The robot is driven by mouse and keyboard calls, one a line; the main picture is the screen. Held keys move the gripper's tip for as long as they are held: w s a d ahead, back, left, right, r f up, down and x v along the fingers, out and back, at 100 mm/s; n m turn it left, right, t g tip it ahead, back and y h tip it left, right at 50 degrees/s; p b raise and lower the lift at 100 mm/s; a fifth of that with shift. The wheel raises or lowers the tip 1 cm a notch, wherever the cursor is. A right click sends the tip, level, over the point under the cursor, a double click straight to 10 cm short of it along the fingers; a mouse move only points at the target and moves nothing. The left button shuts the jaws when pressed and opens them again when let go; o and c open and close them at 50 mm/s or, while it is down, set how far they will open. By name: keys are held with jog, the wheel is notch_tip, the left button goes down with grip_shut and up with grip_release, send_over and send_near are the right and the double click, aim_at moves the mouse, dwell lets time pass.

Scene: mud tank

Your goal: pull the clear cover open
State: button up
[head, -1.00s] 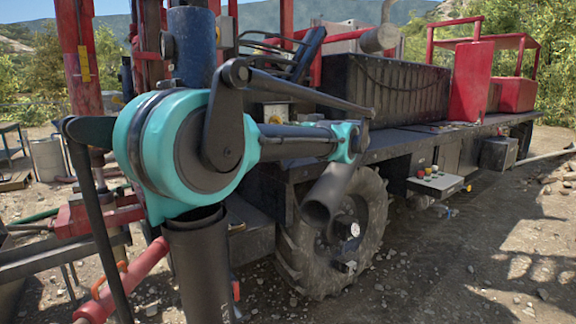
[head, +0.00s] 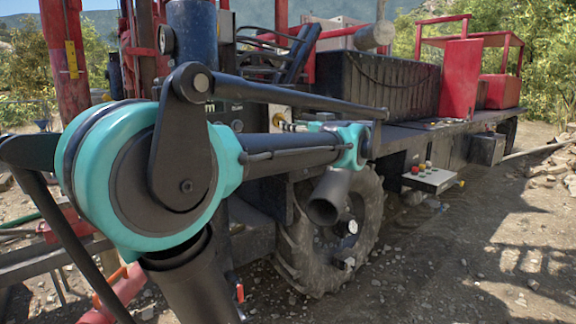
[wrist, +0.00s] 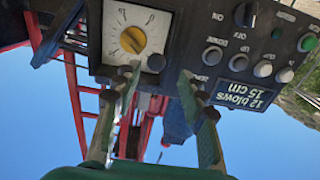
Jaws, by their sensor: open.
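In the wrist view a dark control panel (wrist: 190,45) shows upside down, with a yellow dial (wrist: 133,39), several round buttons and a label reading "12 blows 15 cm" (wrist: 241,95). My gripper (wrist: 160,78) is open, its two fingers on either side of the space just below the panel's edge in the picture. The left fingertip is near the yellow dial and the right one is near the label. I cannot tell whether they touch anything. I cannot make out the clear cover with certainty. In the head view my arm hides my gripper and much of the panel area.
A red and black truck rig fills the head view, with a large tyre (head: 345,245) under its deck. A small grey button box (head: 432,180) sticks out from its side. Red posts (head: 66,60) stand at the left. The stony ground at the right is open.

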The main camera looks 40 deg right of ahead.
jog(key=s, duration=1.2)
jog(key=w+a+f+g+y, duration=0.2)
jog(key=w+a+f, duration=0.4)
jog(key=f, duration=0.3)
jog(key=shift+w+a+f+m+g+y, duration=0.15)
jog(key=shift+w+f+m+g+y, duration=0.2)
jog(key=shift+w, duration=0.5)
